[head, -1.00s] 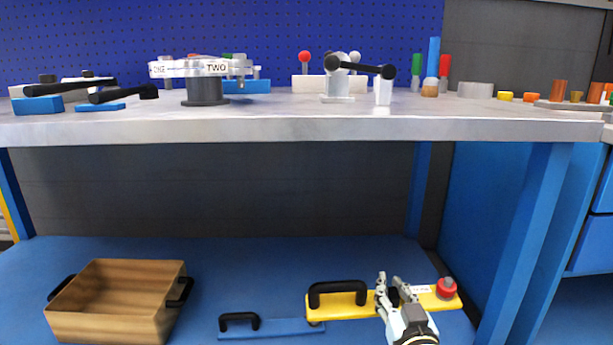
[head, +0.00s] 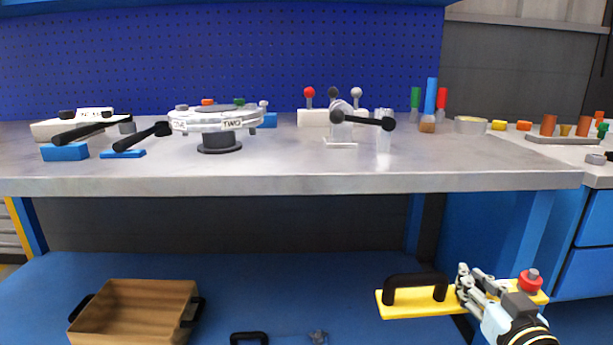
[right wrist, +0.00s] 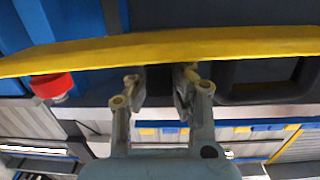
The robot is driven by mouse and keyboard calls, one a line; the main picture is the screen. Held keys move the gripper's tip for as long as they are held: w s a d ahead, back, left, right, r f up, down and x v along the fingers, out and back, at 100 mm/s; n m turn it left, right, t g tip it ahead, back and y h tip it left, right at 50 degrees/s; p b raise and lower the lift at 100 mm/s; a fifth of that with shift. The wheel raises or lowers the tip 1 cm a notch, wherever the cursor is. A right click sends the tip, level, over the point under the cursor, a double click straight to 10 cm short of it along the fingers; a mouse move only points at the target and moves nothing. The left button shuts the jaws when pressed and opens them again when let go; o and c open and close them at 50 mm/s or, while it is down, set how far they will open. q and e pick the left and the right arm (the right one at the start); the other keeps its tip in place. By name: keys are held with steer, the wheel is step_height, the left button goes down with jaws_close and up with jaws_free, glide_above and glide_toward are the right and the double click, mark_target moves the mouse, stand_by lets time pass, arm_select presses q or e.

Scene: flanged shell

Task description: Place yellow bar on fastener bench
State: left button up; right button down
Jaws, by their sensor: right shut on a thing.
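The yellow bar (head: 410,305) has a black handle at its left end and a red knob (head: 530,280) at its right end. My right gripper (head: 468,288) is shut on the bar between the handle and the knob. The bar is in front of the lower blue shelf, below the level of the grey bench top (head: 300,180). In the right wrist view the bar (right wrist: 200,45) runs across the picture at the fingertips of the gripper (right wrist: 160,85). My left gripper is out of view. I cannot tell which surface is the fastener bench.
The bench top carries a round turntable (head: 215,120) marked TWO, black levers, a white block with knobs and coloured cylinders. Its front edge is above the bar. A wooden crate (head: 135,310) and a blue bar with a black handle (head: 250,338) are on the lower shelf.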

steer(key=s+d+r+n+y+p, duration=0.15)
steer(key=r+p, duration=0.25)
steer(key=r, duration=0.6)
steer(key=s+r+y+p, duration=0.1)
steer(key=s+r+p, duration=0.2)
steer(key=r, duration=0.8)
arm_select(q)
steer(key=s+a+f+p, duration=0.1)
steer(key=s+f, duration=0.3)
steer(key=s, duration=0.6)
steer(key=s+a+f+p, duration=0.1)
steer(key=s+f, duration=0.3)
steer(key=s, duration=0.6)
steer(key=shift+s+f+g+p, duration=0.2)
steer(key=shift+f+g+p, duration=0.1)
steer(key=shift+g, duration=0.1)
arm_select(e)
steer(key=s+a+r+n+g+y, duration=0.2)
steer(key=s+a+r+n+y, duration=0.2)
steer(key=s+a+r, duration=0.3)
step_height(320, 180, up, 2)
steer(key=a+y, duration=0.1)
steer(key=a, duration=0.1)
steer(key=shift+s+a+r+g, duration=0.2)
steer(key=shift+a+r+g, duration=0.1)
steer(key=shift+g, duration=0.1)
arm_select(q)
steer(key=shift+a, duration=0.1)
